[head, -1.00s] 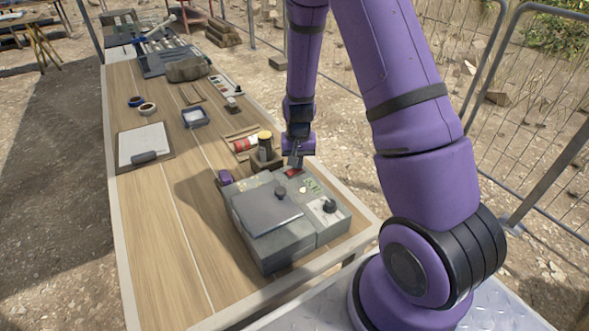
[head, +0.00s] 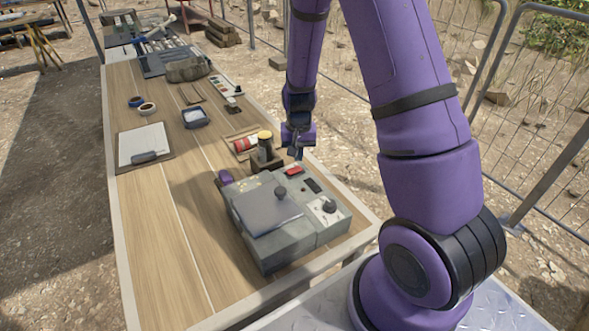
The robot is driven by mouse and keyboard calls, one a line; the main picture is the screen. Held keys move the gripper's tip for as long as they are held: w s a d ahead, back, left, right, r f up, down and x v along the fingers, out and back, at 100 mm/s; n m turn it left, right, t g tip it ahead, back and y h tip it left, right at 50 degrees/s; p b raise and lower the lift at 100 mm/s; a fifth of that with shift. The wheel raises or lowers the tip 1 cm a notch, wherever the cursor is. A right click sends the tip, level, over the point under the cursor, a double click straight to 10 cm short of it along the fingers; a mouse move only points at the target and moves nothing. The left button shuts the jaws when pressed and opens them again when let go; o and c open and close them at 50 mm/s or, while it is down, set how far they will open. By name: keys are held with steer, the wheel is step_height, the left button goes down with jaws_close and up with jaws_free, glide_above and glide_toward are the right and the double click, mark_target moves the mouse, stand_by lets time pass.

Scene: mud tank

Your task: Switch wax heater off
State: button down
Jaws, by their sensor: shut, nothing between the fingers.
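The wax heater (head: 278,240) is a grey box near the close end of the table, with a flat grey lid (head: 267,209) and a small knob on it. Its control panel on the right side has a red switch (head: 293,171), a dark, unlit display (head: 313,186) and a black dial (head: 329,206) on a white plate. My gripper (head: 298,155) is shut and empty, pointing down just above and behind the red switch, apart from it. The exact tilt of the switch is too small to tell.
Behind the heater stand a dark jar with a yellow top (head: 265,142) and a red-and-white roll (head: 245,144), close to my gripper. A purple item (head: 226,177) lies beside the heater. A clipboard (head: 143,146) lies farther left. The table's left front is clear.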

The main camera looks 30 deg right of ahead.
steer(key=shift+r, duration=1.7)
steer(key=shift+r, duration=0.35)
step_height(320, 180, up, 12)
steer(key=n+t, duration=0.2)
glide_above(298, 168)
steer(key=s+a, duration=0.3)
steer(key=s+a+r+n+t, duration=0.1)
steer(key=s+a+r+n, duration=0.1)
steer(key=s+r, duration=0.7)
steer(key=s+a+r+n+t, duration=0.2)
steer(key=s+r, duration=0.7)
steer(key=s, duration=0.4)
steer(key=shift+s+r, duration=0.3)
steer(key=shift+s, duration=0.1)
steer(key=shift+w, duration=0.1)
